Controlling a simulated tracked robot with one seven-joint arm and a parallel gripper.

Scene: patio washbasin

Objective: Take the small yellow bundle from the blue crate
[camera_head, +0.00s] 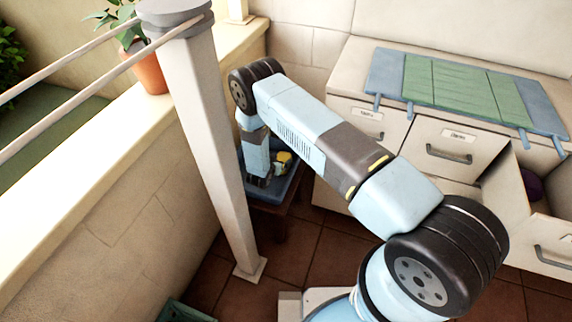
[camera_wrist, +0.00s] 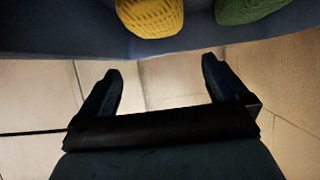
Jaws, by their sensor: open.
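The small yellow bundle (camera_head: 284,157) shows in the head view at the blue crate (camera_head: 290,187), partly hidden by my arm. In the wrist view the yellow bundle (camera_wrist: 150,16) has a knitted-looking texture and is cut off by the top edge. The crate's blue side (camera_wrist: 200,38) runs below it. My gripper (camera_wrist: 160,72) is open and empty, its two dark fingers apart with only pale tiled surface between them. The fingertips lie below the crate's edge in the picture, apart from the bundle. In the head view my arm mostly hides the gripper.
A green bundle (camera_wrist: 247,9) lies right of the yellow one. A pale post (camera_head: 205,130) stands close left of my arm. A cabinet (camera_head: 430,150) with an open drawer holding something purple (camera_head: 532,185) is at right. A potted plant (camera_head: 148,70) sits on the wall ledge.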

